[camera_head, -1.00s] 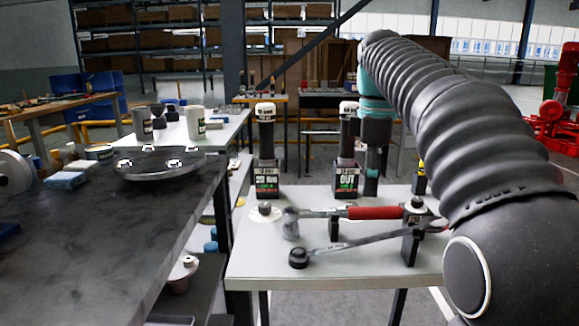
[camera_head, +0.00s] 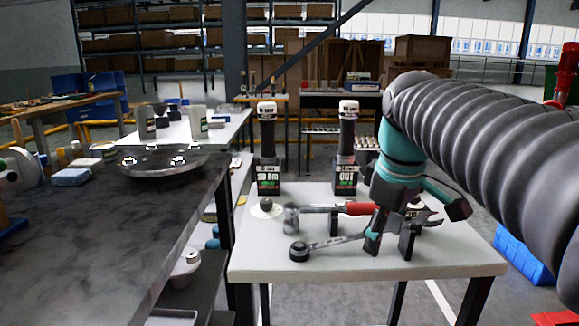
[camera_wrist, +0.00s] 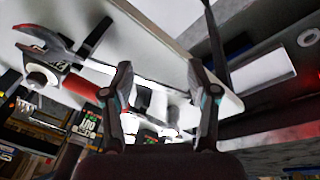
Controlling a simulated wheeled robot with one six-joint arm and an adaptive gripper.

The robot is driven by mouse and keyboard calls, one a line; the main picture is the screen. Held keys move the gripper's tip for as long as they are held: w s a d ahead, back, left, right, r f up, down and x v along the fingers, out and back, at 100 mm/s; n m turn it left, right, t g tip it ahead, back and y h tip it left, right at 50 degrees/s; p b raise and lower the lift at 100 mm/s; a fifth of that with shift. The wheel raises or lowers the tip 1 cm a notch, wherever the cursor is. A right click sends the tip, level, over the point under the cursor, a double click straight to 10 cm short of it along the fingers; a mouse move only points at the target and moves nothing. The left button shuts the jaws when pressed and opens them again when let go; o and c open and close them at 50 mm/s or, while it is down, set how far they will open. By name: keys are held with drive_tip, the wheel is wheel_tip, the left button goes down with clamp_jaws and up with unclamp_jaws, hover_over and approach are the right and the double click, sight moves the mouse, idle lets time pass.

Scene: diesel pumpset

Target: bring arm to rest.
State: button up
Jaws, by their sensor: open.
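My arm, with a dark ribbed sleeve, reaches in from the right of the head view to a teal wrist (camera_head: 400,155) in front of the white table (camera_head: 300,262). My gripper (camera_wrist: 158,66) shows in the wrist view with its two fingers spread wide and nothing held between them. In the head view the lower end of the hand overlaps the tools on the table; whether it touches them I cannot tell. A red-handled tool (camera_head: 362,208) and a grey wrench (camera_head: 335,242) lie across small black stands. The red handle also shows in the wrist view (camera_wrist: 80,88).
Two upright black tools with labels, one reading 20 Nm (camera_head: 268,178) and one OUT (camera_head: 345,178), stand at the table's back. A dark bench (camera_head: 90,240) with a round metal flange (camera_head: 160,165) fills the left. A blue crate (camera_head: 522,255) sits on the floor at right.

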drive_tip(key=s+f+m+t, duration=0.3)
drive_tip(key=s+f+m, duration=0.5)
drive_tip(key=s+f, duration=0.5)
wheel_tip(320, 180, down, 3)
drive_tip(key=shift+s+r, duration=0.2)
